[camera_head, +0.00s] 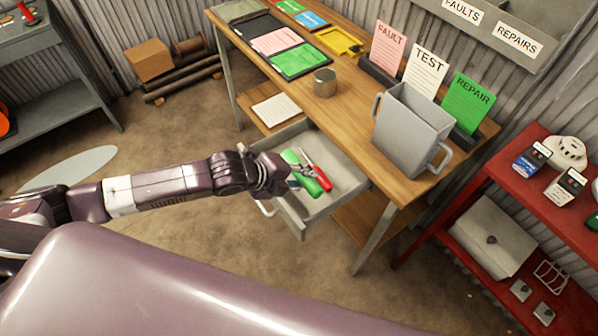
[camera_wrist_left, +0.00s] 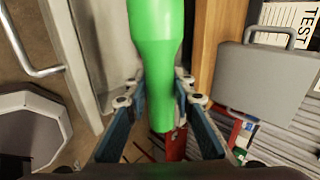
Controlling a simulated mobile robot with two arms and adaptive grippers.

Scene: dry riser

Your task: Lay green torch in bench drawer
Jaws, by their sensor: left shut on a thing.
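The green torch (camera_wrist_left: 158,75) is between the two fingers of my left gripper (camera_wrist_left: 158,100), which is shut on it. In the head view the green torch (camera_head: 308,185) shows on both sides of my left gripper (camera_head: 297,175), over the open bench drawer (camera_head: 338,183). I cannot tell whether the torch touches the drawer floor. A red-handled tool with a grey end (camera_head: 322,179) shows right beside the torch; its red part (camera_wrist_left: 175,146) appears beyond the torch in the left wrist view. My right gripper is not in view.
A grey two-handled container (camera_head: 410,130), a small metal tin (camera_head: 325,83) and coloured cards stand on the wooden bench (camera_head: 350,128) behind the drawer. A red shelf unit (camera_head: 535,150) is at the right. The floor left of the drawer is mostly clear.

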